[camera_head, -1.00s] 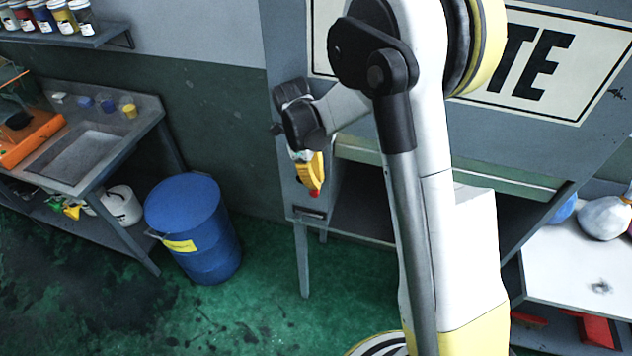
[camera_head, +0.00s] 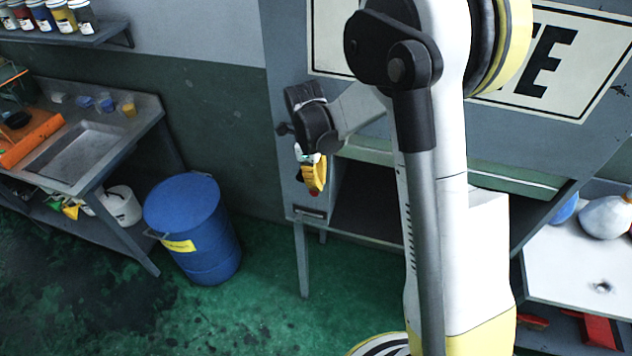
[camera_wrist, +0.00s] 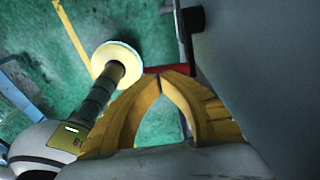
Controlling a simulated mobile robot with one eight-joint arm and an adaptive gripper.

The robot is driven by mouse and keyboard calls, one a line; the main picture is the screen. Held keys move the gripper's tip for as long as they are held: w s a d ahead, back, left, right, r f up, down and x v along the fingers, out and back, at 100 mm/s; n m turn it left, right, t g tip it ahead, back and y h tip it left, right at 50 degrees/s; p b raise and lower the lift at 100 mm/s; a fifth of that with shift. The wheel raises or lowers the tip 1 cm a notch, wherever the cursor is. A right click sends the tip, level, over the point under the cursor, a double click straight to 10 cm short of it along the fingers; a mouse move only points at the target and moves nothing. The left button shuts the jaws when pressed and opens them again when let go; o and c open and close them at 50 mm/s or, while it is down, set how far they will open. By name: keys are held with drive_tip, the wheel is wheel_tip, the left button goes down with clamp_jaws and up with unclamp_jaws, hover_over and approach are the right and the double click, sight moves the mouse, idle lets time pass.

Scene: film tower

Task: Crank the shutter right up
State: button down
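The crank shows in the wrist view as a red handle (camera_wrist: 178,69) on a dark arm (camera_wrist: 186,42) beside a grey panel. My gripper (camera_wrist: 160,76) has its yellow fingers drawn together at the tips on this handle; the exact contact is partly hidden. In the head view my gripper (camera_head: 312,188) points down at the cabinet's left side, with a bit of red at its tips. The shutter (camera_head: 480,173) shows as a pale green band above a dark opening (camera_head: 365,208), partly hidden behind my arm.
A blue barrel (camera_head: 190,225) stands on the green floor left of the cabinet. A sink bench (camera_head: 85,150) is at the far left. A white table (camera_head: 580,265) with bottles stands at the right. Floor between barrel and cabinet is clear.

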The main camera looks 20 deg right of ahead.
drive_tip(key=shift+d+f, duration=0.1)
drive_tip(key=shift+f, duration=0.05)
drive_tip(key=f+t+y+b, duration=0.1)
drive_tip(key=y+b, duration=0.1)
drive_tip(key=b, duration=0.1)
drive_tip(key=f+t+y+b, duration=0.1)
drive_tip(key=f+b, duration=0.1)
drive_tip(key=b, duration=0.1)
drive_tip(key=s+d+f+t+y+b, duration=0.1)
drive_tip(key=f+t+y+b, duration=0.1)
drive_tip(key=b, duration=0.1)
drive_tip(key=shift+d+y, duration=0.1)
drive_tip(key=shift+y, duration=0.2)
idle(0.6)
